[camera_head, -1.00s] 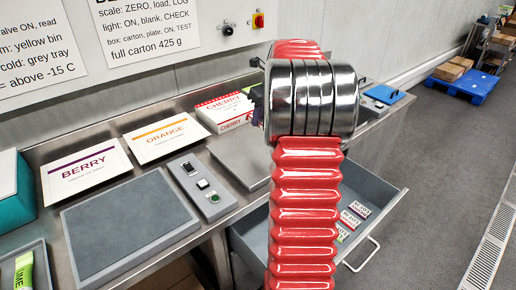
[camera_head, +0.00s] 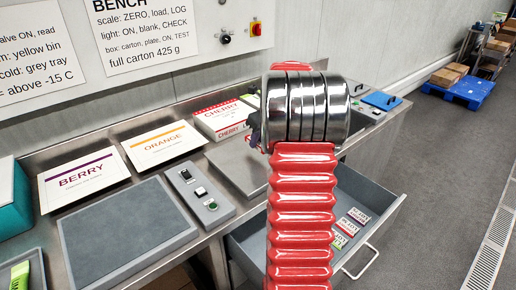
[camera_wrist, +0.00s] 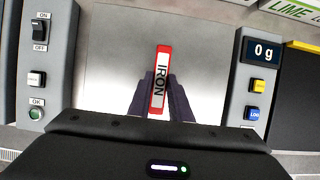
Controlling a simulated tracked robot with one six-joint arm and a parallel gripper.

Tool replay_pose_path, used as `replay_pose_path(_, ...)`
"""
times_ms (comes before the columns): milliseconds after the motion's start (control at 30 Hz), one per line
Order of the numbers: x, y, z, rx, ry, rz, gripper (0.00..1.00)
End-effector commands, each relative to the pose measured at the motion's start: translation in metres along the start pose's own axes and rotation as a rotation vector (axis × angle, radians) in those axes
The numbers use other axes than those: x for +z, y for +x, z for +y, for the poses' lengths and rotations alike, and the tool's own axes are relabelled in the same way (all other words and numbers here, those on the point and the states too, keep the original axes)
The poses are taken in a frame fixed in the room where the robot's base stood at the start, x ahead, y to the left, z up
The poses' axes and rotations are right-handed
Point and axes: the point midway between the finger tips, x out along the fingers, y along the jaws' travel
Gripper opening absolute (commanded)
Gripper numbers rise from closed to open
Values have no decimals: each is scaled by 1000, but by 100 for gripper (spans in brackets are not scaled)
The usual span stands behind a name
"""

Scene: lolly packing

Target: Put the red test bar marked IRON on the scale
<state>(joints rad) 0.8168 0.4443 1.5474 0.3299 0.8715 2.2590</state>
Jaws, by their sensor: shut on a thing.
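The red and white test bar marked IRON (camera_wrist: 160,82) is held between the dark fingertips of my gripper (camera_wrist: 161,98) in the wrist view. It stands out over the bare metal plate of the scale (camera_wrist: 113,62). The scale display (camera_wrist: 264,51) to the right reads 0 g. I cannot tell how far the bar is above the plate. In the head view the scale plate (camera_head: 232,168) is partly hidden behind my red arm, and a dark part of my gripper (camera_head: 255,125) shows beside the metal wrist.
A switch panel (camera_head: 201,196) stands left of the scale, with a grey plate (camera_head: 125,232) beyond it. BERRY (camera_head: 84,180) and ORANGE (camera_head: 164,145) cards and a CHERRY carton (camera_head: 222,117) lie behind.

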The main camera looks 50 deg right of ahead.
Motion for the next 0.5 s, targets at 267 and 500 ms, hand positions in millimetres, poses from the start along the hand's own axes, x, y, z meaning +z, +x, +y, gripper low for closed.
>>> replay_pose_path(267, -11, 25, 0, 2, 1, 3, 0)
replay_pose_path(500, -14, 34, 0, 0, -1, 0, 0)
